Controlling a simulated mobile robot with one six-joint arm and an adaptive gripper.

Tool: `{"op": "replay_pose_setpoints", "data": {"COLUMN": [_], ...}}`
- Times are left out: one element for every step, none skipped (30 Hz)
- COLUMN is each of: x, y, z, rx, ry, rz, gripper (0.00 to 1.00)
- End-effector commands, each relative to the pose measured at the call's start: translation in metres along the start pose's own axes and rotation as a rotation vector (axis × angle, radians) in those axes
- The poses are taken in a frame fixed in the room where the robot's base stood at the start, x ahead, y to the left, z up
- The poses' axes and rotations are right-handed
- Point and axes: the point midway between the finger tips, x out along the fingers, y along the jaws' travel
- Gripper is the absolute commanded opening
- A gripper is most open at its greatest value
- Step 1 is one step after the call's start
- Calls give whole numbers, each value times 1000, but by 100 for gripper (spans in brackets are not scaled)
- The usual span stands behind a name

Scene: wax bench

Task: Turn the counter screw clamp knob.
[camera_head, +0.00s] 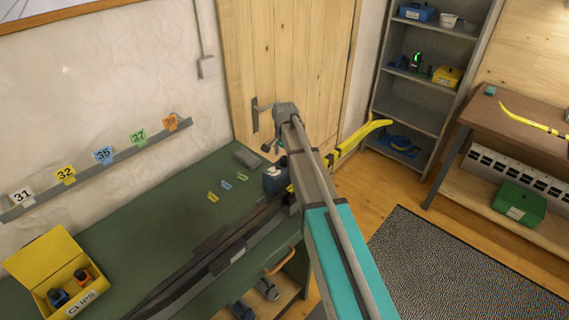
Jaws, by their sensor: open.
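My arm reaches in from the bottom right across the front edge of the green-topped bench (120,215). My gripper (270,147) shows small and dark below the far end of the arm, above the bench's far right end; it is open and partly hidden. A dark blue block (273,182) stands just below it at the bench end, beside a long dark ski (215,252); I cannot tell whether it belongs to the screw clamp. I cannot make out the clamp knob; the arm covers part of that end. An orange bar (281,262) shows below the front edge.
A yellow box of clips (48,255) stands on the bench at left. Small coloured tags and a grey block (247,158) lie near the back. A yellow ski tip (360,138) sticks out beyond my arm. Shelves (410,118) and a side bench (530,117) stand right; the mat (450,275) is clear.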

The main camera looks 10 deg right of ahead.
Motion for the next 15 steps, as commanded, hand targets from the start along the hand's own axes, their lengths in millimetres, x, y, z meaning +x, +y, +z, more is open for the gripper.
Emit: {"op": "replay_pose_setpoints", "data": {"x": [6, 7, 8, 9, 9, 10, 10, 11, 11, 11, 11, 11, 11, 10, 10], "y": [0, 0, 0, 0, 0, 0, 0, 0, 0, 0, 0, 0, 0, 0, 0], "z": [0, 0, 0, 0, 0, 0, 0, 0, 0, 0, 0, 0, 0, 0, 0], "rx": [0, 0, 0, 0, 0, 0, 0, 0, 0, 0, 0, 0, 0, 0, 0], "ry": [0, 0, 0, 0, 0, 0, 0, 0, 0, 0, 0, 0, 0, 0, 0], "rz": [0, 0, 0, 0, 0, 0, 0, 0, 0, 0, 0, 0, 0, 0, 0], "gripper": [93, 93, 93, 93, 93, 93, 93, 93, 93, 93, 93, 93, 93, 93, 93]}}
